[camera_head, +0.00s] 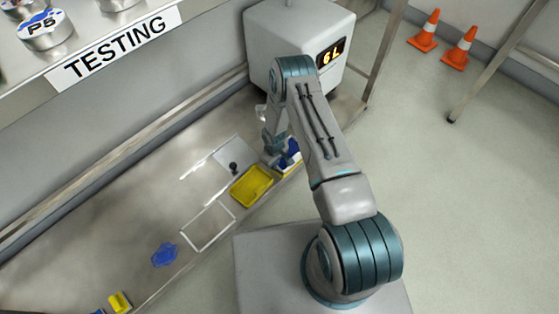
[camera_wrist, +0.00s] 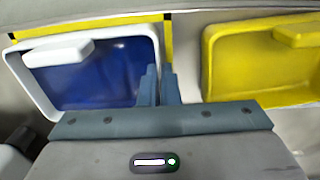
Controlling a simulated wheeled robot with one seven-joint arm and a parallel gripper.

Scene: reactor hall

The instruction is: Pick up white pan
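The white pan (camera_wrist: 154,45) has a white rim and a blue inside, and it lies at the left of the wrist view. A white block-like part (camera_wrist: 58,53) sits at its upper left corner. In the head view the pan (camera_head: 291,148) is partly hidden behind my wrist. My gripper (camera_wrist: 159,75) is over it, with both fingers close together at the pan's right rim, one on each side. It looks shut on that rim. I cannot tell whether the pan is lifted off the bench.
A yellow tray (camera_head: 251,186) lies beside the pan; it also shows in the wrist view (camera_wrist: 262,60). A white square outline (camera_head: 208,229), a blue blob (camera_head: 165,255) and a dark knob (camera_head: 234,168) are on the bench. A grey machine (camera_head: 290,30) stands behind.

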